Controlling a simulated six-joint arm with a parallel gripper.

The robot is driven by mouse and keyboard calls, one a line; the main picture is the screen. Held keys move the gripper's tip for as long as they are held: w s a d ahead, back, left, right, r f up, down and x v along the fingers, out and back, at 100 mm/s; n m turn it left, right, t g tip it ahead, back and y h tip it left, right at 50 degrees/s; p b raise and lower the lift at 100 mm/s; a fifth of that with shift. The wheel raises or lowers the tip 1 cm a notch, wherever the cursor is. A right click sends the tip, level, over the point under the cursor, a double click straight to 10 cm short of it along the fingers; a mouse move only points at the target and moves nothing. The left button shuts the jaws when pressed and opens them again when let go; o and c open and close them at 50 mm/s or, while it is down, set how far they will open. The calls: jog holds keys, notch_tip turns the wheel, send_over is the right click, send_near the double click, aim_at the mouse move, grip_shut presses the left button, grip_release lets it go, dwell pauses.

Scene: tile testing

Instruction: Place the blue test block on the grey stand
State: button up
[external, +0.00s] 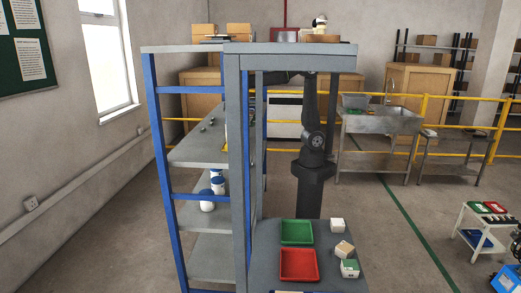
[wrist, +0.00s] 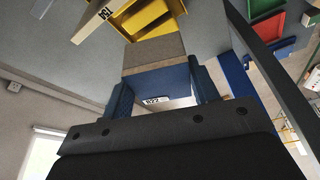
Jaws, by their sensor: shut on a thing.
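My gripper (wrist: 160,78) is shut on the blue test block (wrist: 156,84) in the wrist view. The block shows a blue face between my two dark blue fingers, a grey-brown face beyond it, and a white part with a dark number nearer my palm. In the external view my arm reaches up behind the grey shelf frame, so my gripper and the held block are hidden there. I cannot make out the grey stand for certain in either view.
The wrist view shows a yellow tray (wrist: 150,14) just beyond the held block and a numbered block (wrist: 95,18) beside it. In the external view, a green tray (external: 297,231), a red tray (external: 298,264) and several blocks sit on the grey table (external: 339,285). White-and-blue jars (external: 207,205) stand on the shelf.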

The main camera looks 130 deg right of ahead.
jog(key=s+a+f+n+y, duration=0.1)
jog(key=s+a+f+n, duration=0.3)
jog(key=s, duration=0.4)
send_over(340, 240)
jog(key=shift+g, duration=0.3)
jog(key=f, duration=2.1)
jog(key=d+f, duration=0.1)
jog(key=f, duration=1)
jog(key=shift+s+f, duration=0.1)
jog(key=shift+s, duration=0.3)
jog(key=shift+f, duration=2.05)
jog(key=shift+f, duration=0.1)
